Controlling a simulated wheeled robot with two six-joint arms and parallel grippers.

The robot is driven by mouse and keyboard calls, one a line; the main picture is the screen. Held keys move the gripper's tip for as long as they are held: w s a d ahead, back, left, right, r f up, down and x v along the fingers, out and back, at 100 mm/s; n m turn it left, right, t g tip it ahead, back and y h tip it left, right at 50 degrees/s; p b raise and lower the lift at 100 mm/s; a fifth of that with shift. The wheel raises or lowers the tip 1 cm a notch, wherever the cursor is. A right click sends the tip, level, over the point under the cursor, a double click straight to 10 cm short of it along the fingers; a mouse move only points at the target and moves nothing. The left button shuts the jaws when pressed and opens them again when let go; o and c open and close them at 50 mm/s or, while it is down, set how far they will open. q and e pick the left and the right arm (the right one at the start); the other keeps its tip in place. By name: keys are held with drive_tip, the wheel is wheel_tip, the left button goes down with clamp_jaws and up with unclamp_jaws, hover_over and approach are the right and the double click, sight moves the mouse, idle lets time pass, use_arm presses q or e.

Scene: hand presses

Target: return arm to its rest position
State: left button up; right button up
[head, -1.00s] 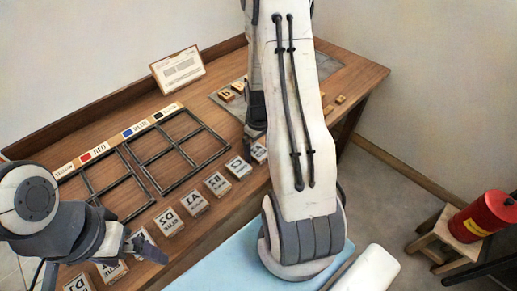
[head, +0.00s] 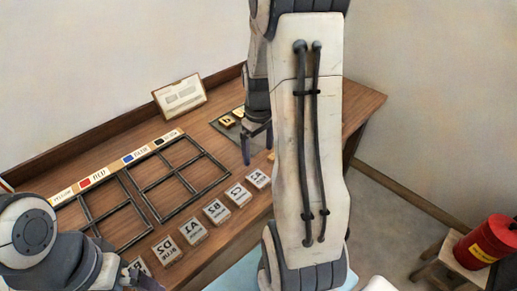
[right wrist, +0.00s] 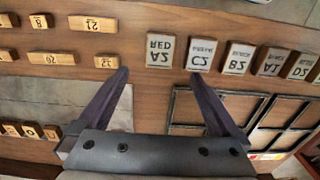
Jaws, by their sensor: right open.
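My right gripper (head: 258,143) is open and empty above the wooden table (head: 352,110). In the right wrist view its two dark fingers (right wrist: 158,76) stand wide apart with nothing between them. The A2 block (head: 257,179) lies below it, in a row with the C2 block (head: 238,194) and the B2 block (head: 216,211). The wrist view also shows the A2 block (right wrist: 159,50) beyond the fingertips, apart from them. My right forearm hides much of the table's right side. My left gripper (head: 140,278) is at the bottom left, partly cut off; its jaw state is unclear.
A black divided frame (head: 178,174) lies on the table behind the blocks. A small sign (head: 180,97) stands at the back. Several numbered wooden blocks (right wrist: 52,58) show in the wrist view. A red cylinder (head: 488,243) sits on a stool (head: 438,262) at the right.

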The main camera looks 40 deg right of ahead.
sight(258, 177)
idle(0.3)
wheel_tip(258, 177, down, 12)
drive_tip(key=shift+f, duration=0.1)
drive_tip(key=shift+w+r, duration=0.1)
drive_tip(key=shift+r, duration=1.65)
drive_tip(key=shift+f, duration=0.15)
